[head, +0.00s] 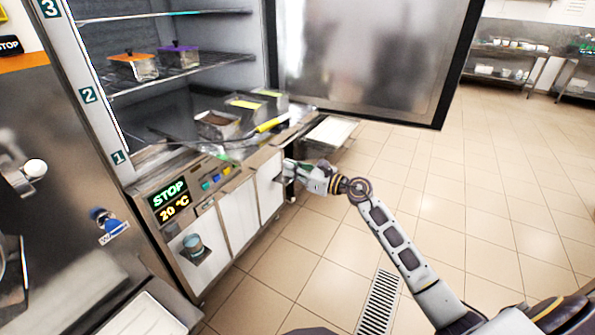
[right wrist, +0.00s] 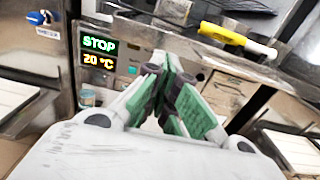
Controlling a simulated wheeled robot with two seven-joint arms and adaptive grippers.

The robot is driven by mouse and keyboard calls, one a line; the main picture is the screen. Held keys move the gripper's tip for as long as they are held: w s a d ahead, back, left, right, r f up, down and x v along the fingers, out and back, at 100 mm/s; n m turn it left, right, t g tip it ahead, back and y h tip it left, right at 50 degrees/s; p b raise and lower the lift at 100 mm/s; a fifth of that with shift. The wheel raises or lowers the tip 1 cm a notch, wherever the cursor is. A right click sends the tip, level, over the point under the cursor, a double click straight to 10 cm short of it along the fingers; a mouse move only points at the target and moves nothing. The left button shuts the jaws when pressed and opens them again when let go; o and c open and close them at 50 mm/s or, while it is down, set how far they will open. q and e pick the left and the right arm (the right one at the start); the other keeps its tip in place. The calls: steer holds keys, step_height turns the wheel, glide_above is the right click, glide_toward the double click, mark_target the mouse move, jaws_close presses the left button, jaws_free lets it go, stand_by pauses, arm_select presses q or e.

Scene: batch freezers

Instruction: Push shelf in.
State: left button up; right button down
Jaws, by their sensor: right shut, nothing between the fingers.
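The open freezer cabinet (head: 95,85) stands at the left with its door (head: 375,55) swung open to the right. A wire shelf (head: 215,64) inside, near label 2, holds an orange-lidded and a purple-lidded container. A lower level near label 1 holds several metal containers; I cannot tell how far either shelf sticks out. My right gripper (head: 284,176) is beside the right end of the freezer's lower front panel, below that level. In the right wrist view its green-padded fingers (right wrist: 163,78) are shut and empty, pointing at the panel. My left gripper is out of view.
A yellow-handled tool (head: 271,124) lies near the front edge by the containers. The STOP 20 °C display (head: 170,200) is on the panel. A pale tray (head: 330,132) sticks out past the panel. Open tiled floor (head: 460,200) lies to the right.

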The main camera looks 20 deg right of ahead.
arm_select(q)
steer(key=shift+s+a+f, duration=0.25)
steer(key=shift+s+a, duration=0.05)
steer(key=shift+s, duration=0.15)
arm_select(e)
steer(key=x, duration=0.9)
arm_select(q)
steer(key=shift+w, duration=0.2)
arm_select(e)
steer(key=shift+a, duration=0.1)
